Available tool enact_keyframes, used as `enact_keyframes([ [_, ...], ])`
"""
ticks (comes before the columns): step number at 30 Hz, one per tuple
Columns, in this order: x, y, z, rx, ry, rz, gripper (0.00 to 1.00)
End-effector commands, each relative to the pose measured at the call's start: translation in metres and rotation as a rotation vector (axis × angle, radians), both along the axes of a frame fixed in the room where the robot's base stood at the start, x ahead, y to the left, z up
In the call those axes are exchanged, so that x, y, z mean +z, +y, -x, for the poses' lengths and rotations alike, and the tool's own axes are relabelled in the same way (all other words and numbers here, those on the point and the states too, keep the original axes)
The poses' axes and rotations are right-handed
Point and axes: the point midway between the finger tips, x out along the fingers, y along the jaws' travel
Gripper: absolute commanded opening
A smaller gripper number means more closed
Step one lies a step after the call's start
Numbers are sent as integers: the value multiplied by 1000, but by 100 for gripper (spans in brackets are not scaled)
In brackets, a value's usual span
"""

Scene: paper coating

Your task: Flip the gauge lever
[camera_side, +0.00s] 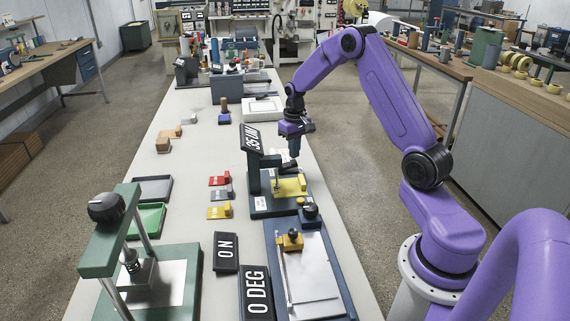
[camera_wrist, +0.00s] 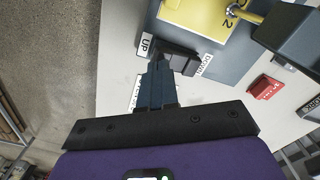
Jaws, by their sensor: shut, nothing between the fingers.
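The gauge (camera_side: 262,206) is a dark green-grey stand on the bench with a yellow plate (camera_side: 291,187) and a tilted display reading "35 UM" (camera_side: 253,139). In the wrist view its black lever (camera_wrist: 180,57) sits at the base's edge, between an "UP" label (camera_wrist: 145,45) and a "DOWN" label (camera_wrist: 206,64). My gripper (camera_side: 294,154) points down over the far end of the gauge. In the wrist view my gripper (camera_wrist: 158,66) is shut and empty, its fingertips right beside the lever. I cannot tell whether they touch it.
Red, grey and yellow blocks (camera_side: 220,212) lie left of the gauge. A green press (camera_side: 190,285) stands front left.

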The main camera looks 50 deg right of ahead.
Motion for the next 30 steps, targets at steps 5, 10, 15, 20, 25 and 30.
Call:
enact_keyframes([
  [5,-2,0,0,0,1,0,0],
  [10,-5,0,0,0,0,0,0],
  [15,-7,0,0,0,0,0,0],
  [20,-9,0,0,0,0,0,0],
  [25,-11,0,0,0,1,0,0],
  [30,-13,0,0,0,1,0,0],
])
